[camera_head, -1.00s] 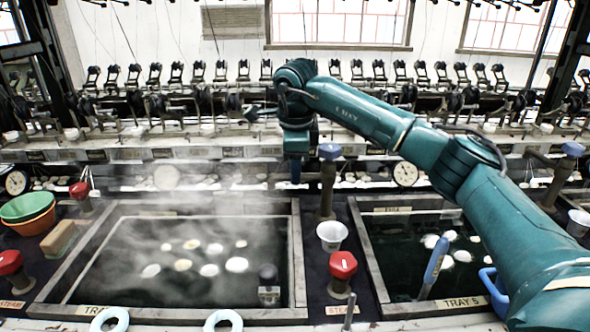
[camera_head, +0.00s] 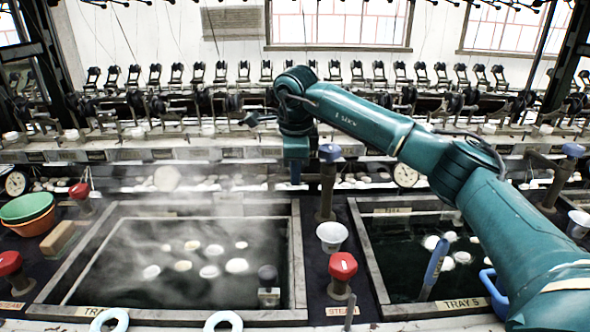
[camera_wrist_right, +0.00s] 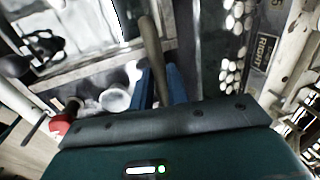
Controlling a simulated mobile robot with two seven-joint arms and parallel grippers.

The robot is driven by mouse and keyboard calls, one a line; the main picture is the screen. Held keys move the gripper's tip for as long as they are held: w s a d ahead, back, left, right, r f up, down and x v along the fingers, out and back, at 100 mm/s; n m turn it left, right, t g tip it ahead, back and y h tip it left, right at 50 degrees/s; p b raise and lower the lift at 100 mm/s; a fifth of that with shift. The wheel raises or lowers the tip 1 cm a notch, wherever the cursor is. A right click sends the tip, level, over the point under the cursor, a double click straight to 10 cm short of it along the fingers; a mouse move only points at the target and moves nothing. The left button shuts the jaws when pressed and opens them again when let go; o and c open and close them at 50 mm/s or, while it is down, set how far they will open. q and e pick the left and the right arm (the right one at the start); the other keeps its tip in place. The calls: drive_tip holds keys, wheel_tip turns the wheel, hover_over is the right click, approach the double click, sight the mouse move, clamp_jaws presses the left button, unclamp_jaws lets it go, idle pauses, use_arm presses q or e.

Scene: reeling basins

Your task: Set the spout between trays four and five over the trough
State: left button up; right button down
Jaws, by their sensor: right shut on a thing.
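The spout between the trays has an upright brown post (camera_head: 327,190) with a blue-grey knob on top, standing between tray four (camera_head: 296,250) on the left and tray five (camera_head: 372,262) on the right. My right gripper (camera_head: 294,174) is just left of the post, behind tray four's back edge. In the wrist view my right gripper (camera_wrist_right: 160,88) is shut on the spout's grey-brown pipe (camera_wrist_right: 151,45), which runs between the blue fingers. The trough appears to be the dark strip with white cocoons behind the trays (camera_wrist_right: 212,55). My left gripper is out of view.
A white cup (camera_head: 332,236) and a red-knobbed steam valve (camera_head: 343,266) stand between the trays. Steam rises from tray four's water. A blue-handled tool (camera_head: 435,262) leans at tray five. A row of reeling machinery (camera_head: 220,105) runs along the back.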

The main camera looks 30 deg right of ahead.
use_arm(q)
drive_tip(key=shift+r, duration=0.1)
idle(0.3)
use_arm(e)
drive_tip(key=shift+w+d+r+m+p, duration=0.1)
drive_tip(key=shift+w+m+p, duration=0.15)
drive_tip(key=shift+m+p, duration=0.25)
use_arm(q)
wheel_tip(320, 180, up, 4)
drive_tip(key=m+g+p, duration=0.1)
drive_tip(key=p, duration=0.7)
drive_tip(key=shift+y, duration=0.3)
use_arm(e)
drive_tip(key=w+d+m+g+h, duration=0.1)
drive_tip(key=w+d+m+g, duration=0.1)
drive_tip(key=d+m, duration=0.7)
drive_tip(key=w+m, duration=0.1)
drive_tip(key=m, duration=0.7)
drive_tip(key=shift+w+g, duration=0.3)
drive_tip(key=shift+g, duration=0.1)
drive_tip(key=shift+d, duration=0.15)
